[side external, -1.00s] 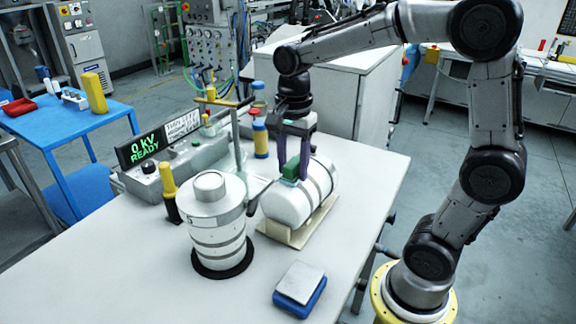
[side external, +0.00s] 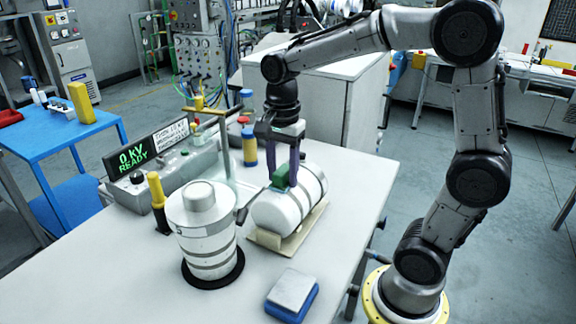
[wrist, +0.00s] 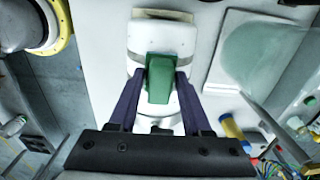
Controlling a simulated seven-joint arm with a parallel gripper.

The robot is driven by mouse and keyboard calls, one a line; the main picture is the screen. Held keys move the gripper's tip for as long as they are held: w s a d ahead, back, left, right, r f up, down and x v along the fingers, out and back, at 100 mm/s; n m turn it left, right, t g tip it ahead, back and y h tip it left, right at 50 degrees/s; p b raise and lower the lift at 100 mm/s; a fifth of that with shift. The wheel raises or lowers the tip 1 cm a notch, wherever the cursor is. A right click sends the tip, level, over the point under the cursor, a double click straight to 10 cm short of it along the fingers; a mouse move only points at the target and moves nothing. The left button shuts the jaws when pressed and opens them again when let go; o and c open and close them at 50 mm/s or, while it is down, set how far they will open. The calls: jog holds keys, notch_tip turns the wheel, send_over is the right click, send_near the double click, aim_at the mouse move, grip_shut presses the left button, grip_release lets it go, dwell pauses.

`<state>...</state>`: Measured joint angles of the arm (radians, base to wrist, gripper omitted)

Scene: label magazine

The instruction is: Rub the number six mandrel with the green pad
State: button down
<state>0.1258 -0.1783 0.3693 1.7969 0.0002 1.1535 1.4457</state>
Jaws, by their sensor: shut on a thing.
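The green pad (side external: 281,175) is between the purple fingers of my gripper (side external: 285,174), which is shut on it. A white cylinder with grey bands (side external: 290,204) lies on its side on a beige cradle (side external: 268,241). The pad is at the top of this cylinder and looks in contact with it. In the wrist view the pad (wrist: 160,78) covers part of the white cylinder (wrist: 165,36), with the fingers (wrist: 160,85) on either side. I can read no number six on any cylinder, so I cannot tell whether this is that mandrel.
A white banded cylinder (side external: 205,226) stands upright on a black disc, close to the lying one. Behind are a grey console with a display reading "0 kV READY" (side external: 134,160) and a yellow-topped post. A blue-based block (side external: 292,295) lies at the front; the table around it is clear.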

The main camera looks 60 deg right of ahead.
aim_at(276, 194)
jog(key=shift+a, duration=1.55)
notch_tip(276, 194, up, 8)
jog(key=shift+r, duration=0.15)
